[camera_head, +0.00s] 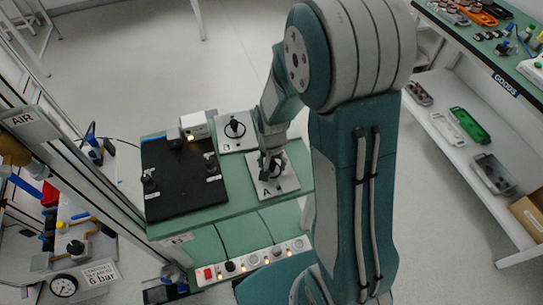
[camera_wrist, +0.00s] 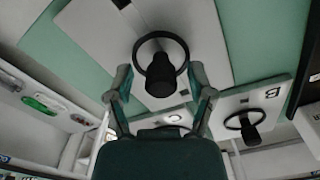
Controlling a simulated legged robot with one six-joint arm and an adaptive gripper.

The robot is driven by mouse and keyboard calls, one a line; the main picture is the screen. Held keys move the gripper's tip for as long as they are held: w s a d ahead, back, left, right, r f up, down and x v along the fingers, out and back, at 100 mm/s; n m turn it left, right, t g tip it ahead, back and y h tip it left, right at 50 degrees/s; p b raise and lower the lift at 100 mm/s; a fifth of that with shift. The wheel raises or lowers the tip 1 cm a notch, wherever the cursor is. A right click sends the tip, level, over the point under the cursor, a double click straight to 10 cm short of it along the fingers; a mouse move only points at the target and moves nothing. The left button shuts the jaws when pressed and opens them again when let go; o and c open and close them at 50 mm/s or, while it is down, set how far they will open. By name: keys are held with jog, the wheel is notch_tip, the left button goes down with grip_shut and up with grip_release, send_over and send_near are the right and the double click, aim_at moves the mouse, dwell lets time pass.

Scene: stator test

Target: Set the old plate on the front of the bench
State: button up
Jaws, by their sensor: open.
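Which one is the old plate I cannot tell. My gripper (camera_head: 268,168) is at plate A's handle and partly hides it. In the wrist view my gripper (camera_wrist: 158,78) is open, its fingers on either side of the black ring and post of plate A (camera_wrist: 205,45). No contact shows. Plate B (camera_wrist: 283,90) is to the right there.
A black fixture board (camera_head: 184,180) with dark knobs at its sides fills the bench's left. A white box (camera_head: 194,125) stands behind it. A power strip (camera_head: 250,262) runs below the front edge. A shelf unit (camera_head: 450,85) with trays stands right. A narrow green strip of bench front is bare.

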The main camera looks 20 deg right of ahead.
aim_at(272, 163)
notch_tip(272, 163, up, 12)
jog(key=s+r+n+t, duration=0.5)
jog(key=s+r, duration=0.9)
jog(key=shift+t, duration=0.3)
jog(key=shift+s+a, duration=0.1)
